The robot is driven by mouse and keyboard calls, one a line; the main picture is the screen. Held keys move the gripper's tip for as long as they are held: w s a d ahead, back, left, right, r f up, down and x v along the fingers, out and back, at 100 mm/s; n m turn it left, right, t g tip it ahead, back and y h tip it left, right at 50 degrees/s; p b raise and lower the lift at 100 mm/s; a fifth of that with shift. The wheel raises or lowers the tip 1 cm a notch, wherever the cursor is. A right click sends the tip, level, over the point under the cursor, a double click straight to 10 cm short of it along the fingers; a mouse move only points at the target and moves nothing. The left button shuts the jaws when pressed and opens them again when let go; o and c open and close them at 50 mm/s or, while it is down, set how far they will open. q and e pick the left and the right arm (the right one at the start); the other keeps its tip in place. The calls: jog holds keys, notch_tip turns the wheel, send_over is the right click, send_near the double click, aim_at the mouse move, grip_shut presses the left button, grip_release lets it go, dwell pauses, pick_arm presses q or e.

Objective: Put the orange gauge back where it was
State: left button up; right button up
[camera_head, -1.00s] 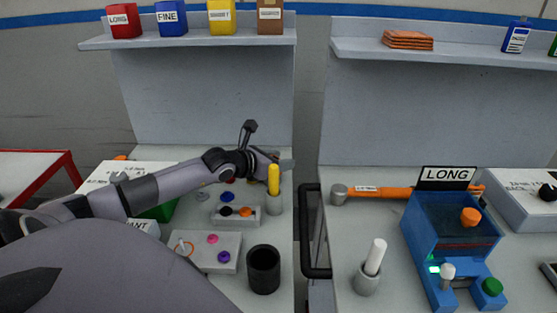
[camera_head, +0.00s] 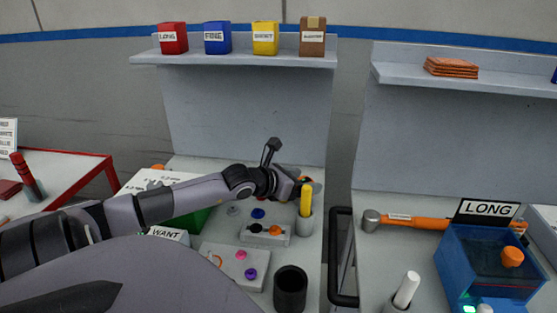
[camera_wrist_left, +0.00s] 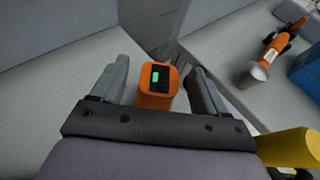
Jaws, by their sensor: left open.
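The orange gauge (camera_wrist_left: 155,88), with a small dark screen lit green, is between the two spread fingers of my left gripper (camera_wrist_left: 157,76) in the left wrist view. The fingers stand apart on either side of it. I cannot tell whether either finger touches it or what it rests on. In the head view my left gripper (camera_head: 303,184) is at the back right of the left bench, by the yellow-handled tool (camera_head: 306,201) in its grey cup. The gauge is mostly hidden there by the gripper. My right gripper is out of view.
A grey block with black and orange knobs (camera_head: 265,233), a block with pink and purple knobs (camera_head: 235,265) and a black cup (camera_head: 290,288) stand below my arm. A gap separates the benches. An orange-handled hammer (camera_head: 415,222) and blue box (camera_head: 487,262) are right.

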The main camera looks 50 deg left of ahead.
pick_arm(q)
jog(key=v, duration=0.8)
jog(key=shift+s+p, duration=0.2)
jog(key=shift+p, duration=0.2)
jog(key=shift+r, duration=0.1)
dwell(0.4)
